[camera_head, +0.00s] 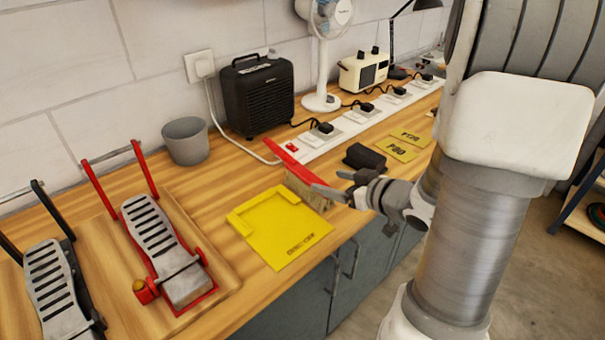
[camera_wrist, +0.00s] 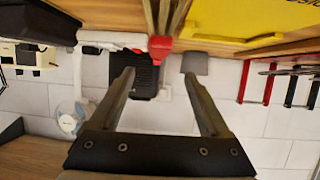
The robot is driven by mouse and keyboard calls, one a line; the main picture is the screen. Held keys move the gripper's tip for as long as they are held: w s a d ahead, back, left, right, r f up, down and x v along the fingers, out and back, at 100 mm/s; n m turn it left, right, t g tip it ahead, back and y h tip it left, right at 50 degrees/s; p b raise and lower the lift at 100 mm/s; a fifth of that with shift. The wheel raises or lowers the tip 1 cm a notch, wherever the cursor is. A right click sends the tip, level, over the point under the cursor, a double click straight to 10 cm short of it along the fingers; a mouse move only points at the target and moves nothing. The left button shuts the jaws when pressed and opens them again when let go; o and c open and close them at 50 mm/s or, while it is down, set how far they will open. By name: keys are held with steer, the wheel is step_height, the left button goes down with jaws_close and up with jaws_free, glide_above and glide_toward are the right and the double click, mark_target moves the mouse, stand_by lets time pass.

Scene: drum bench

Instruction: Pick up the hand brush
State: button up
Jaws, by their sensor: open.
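The hand brush has a red handle (camera_head: 287,160) and tan bristles (camera_head: 307,193). It stands on the wooden bench just right of the yellow tray. In the wrist view its red end (camera_wrist: 160,46) shows beyond my fingertips, roughly centred between them, with the tan bristles (camera_wrist: 165,14) above it in the picture. My gripper (camera_head: 333,184) is open and empty, close to the brush's right end in the head view. Its two spread fingers also show in the wrist view (camera_wrist: 158,76). Whether a finger touches the brush I cannot tell.
The yellow tray (camera_head: 283,240) lies left of the brush. A dark block (camera_head: 365,157) and yellow sheets (camera_head: 396,149) lie to the right. Behind are a power strip (camera_head: 345,127), a black heater (camera_head: 257,95) and a grey cup (camera_head: 186,141). Pedals (camera_head: 160,240) stand left.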

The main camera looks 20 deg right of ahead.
mark_target(305, 172)
steer(key=b+x, duration=0.2)
steer(key=x, duration=1.1)
steer(key=shift+d+r, duration=0.1)
steer(key=shift+c, duration=0.2)
jaws_close()
